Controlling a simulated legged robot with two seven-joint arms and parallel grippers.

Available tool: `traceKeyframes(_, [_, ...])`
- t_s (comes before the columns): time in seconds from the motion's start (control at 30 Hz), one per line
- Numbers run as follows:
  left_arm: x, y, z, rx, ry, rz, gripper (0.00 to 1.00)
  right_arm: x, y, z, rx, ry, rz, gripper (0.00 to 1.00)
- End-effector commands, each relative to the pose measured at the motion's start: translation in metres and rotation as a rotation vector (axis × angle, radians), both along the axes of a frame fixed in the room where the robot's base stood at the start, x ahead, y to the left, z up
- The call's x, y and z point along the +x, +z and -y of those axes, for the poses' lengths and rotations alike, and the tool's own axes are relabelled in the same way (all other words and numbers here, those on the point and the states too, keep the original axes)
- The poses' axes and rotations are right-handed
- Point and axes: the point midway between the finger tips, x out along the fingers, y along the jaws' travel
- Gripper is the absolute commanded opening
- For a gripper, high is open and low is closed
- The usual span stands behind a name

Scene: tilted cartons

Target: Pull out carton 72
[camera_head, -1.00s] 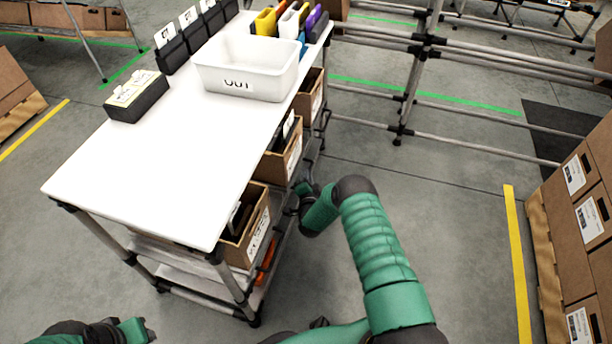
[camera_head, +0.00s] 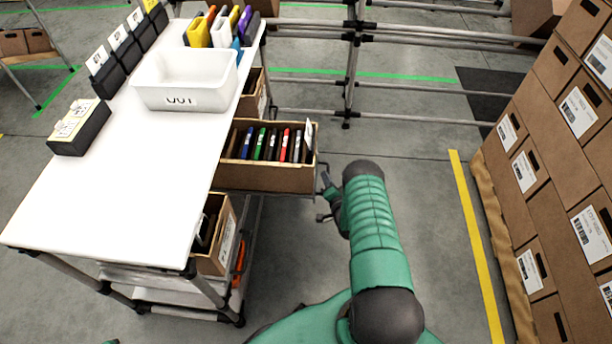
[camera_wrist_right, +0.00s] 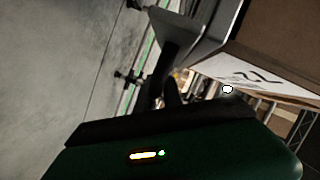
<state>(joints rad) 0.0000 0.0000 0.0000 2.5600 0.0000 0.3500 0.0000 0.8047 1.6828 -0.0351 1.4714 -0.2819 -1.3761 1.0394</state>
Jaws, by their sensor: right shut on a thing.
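An open brown carton (camera_head: 265,178) with several upright coloured and dark files sticks out from the side of the white-topped bench. Its outer end faces right, with a white label seen nearly edge-on. In the right wrist view, the label (camera_wrist_right: 250,78) on the carton (camera_wrist_right: 285,45) shows partial digits, perhaps 72. My right gripper (camera_head: 326,184) is at the carton's outer end, shut on a dark handle (camera_wrist_right: 172,62) by a grey metal tray edge (camera_wrist_right: 205,35) under the carton. Its fingertips are dim in the wrist view. My left gripper is out of view.
Other cartons stand in the bench on either side, one nearer (camera_head: 217,243) and one farther (camera_head: 252,98). A white tub (camera_head: 185,90) sits on the bench top (camera_head: 125,165). Stacked cartons (camera_head: 550,150) line the right. Floor between is clear up to the yellow line (camera_head: 475,240).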

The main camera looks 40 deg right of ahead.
Motion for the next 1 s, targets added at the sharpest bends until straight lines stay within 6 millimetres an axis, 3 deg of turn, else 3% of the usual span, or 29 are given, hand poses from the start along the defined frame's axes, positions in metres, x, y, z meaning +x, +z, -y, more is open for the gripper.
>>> traceKeyframes(0.03, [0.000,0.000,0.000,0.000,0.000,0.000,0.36,-0.013,-0.005,0.007,0.006,-0.003,-0.010,0.00])
traceKeyframes(0.2, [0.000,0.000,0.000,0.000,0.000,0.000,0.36,-0.039,-0.005,0.029,0.007,-0.002,-0.011,0.00])
traceKeyframes(0.4, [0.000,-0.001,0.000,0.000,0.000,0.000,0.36,-0.057,-0.006,0.044,0.007,0.000,-0.011,0.00])
traceKeyframes(0.97, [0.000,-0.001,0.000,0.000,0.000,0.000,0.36,-0.065,-0.005,0.052,0.008,0.001,-0.010,0.00])
traceKeyframes(1.0, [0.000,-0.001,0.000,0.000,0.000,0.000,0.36,-0.065,-0.005,0.052,0.008,0.001,-0.010,0.15])
